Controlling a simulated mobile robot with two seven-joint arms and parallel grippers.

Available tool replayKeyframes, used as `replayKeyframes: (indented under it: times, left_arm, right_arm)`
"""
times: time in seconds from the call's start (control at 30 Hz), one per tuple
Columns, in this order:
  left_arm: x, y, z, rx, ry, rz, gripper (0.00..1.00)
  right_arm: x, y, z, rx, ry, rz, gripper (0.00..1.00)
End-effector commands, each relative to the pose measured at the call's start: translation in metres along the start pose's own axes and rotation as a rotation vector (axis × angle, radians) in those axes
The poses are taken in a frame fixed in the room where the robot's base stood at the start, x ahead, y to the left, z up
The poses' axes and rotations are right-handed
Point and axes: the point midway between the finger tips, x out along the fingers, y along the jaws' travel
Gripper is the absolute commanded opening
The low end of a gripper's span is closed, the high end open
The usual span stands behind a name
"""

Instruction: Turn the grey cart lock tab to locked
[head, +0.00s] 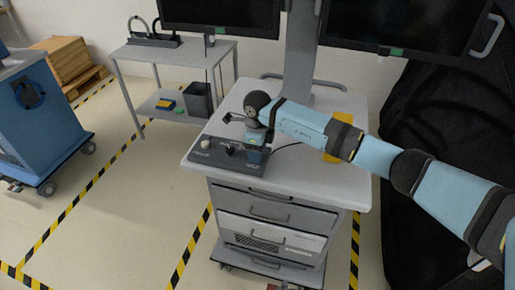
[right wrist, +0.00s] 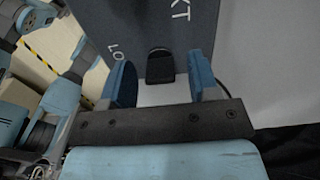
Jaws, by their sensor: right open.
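My right gripper (head: 256,155) points down at the right end of this box. In the right wrist view the open blue fingers (right wrist: 162,78) stand on either side of a small dark tab (right wrist: 160,62) on the grey panel (right wrist: 188,38). Letters reading "LO" show beside the left finger. I cannot tell whether the fingers touch the tab. My left gripper is not in view.
Two dark monitors (head: 222,14) hang on a post (head: 299,50) behind the cart top. A side table (head: 180,50) with a grey bin (head: 198,100) stands at the back left. A blue cart (head: 40,115) is at far left. Black draping (head: 425,110) hangs at the right.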

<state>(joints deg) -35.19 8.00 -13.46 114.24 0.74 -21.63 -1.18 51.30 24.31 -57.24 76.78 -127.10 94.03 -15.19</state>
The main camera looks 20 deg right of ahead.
Motion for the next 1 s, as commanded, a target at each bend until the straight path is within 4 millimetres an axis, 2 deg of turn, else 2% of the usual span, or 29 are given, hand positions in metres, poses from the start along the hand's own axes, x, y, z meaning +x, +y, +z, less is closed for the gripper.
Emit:
replayKeyframes:
  times: [0.13, 0.17, 0.3, 0.37, 0.67, 1.0]
  left_arm:
    - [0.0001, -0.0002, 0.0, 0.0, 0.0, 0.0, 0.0]
    - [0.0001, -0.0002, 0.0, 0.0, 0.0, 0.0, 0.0]
    - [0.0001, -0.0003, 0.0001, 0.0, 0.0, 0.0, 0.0]
    - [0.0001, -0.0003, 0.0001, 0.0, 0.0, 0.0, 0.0]
    - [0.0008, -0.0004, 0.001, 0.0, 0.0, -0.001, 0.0]
    - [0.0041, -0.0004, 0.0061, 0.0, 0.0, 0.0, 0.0]
  right_arm:
    - [-0.0001, -0.0001, 0.0, 0.0, 0.0, 0.0, 0.55]
    - [-0.0001, -0.0001, 0.0, 0.0, 0.0, 0.0, 0.51]
    - [-0.0003, -0.0001, 0.0, 0.0, 0.0, 0.0, 0.19]
    - [-0.0003, -0.0002, 0.0, 0.0, 0.0, 0.0, 0.06]
    - [-0.0002, -0.0004, -0.0002, 0.027, 0.0, 0.0, 0.06]
    - [0.0001, -0.0011, -0.0005, 0.227, 0.0, -0.001, 0.06]
